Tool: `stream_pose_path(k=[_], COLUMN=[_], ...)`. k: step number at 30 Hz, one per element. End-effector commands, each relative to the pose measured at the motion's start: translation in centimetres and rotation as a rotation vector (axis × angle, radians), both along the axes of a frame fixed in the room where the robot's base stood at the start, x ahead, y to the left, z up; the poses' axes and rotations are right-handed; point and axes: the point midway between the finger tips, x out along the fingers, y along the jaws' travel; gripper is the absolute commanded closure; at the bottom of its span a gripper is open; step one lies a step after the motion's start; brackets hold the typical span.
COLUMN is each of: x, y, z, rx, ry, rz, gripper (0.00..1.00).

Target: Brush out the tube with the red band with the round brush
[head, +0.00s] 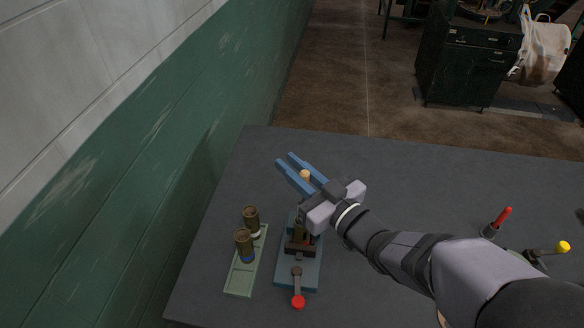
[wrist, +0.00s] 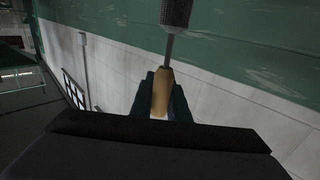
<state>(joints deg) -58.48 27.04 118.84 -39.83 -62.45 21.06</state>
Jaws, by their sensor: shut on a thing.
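My gripper (head: 303,174) is at the far left part of the table, above the blue-based clamp (head: 312,270). Its blue fingers are shut on the wooden handle of the round brush (head: 305,175). In the wrist view the brush's tan handle (wrist: 161,92) sits between the fingers, with a metal stem and a dark round head pointing away. The brush head is apart from any tube.
A green rack (head: 240,282) left of the clamp holds two brown tubes, one with a white band (head: 251,219) and one with a blue band (head: 244,243). The clamp's lever has a red knob (head: 298,302). At right are a red-handled tool (head: 503,216) and a yellow-knobbed one (head: 562,247).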

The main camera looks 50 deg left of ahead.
Motion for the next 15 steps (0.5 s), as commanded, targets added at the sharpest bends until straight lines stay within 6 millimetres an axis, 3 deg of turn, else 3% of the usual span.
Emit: stream_pose_path(k=[9, 15], x=[0.0, 0.0], y=[0.0, 0.0], z=[3.0, 3.6], rx=[0.003, 0.002], ry=[0.000, 0.000], rz=[0.000, 0.000], gripper=[1.00, 1.00])
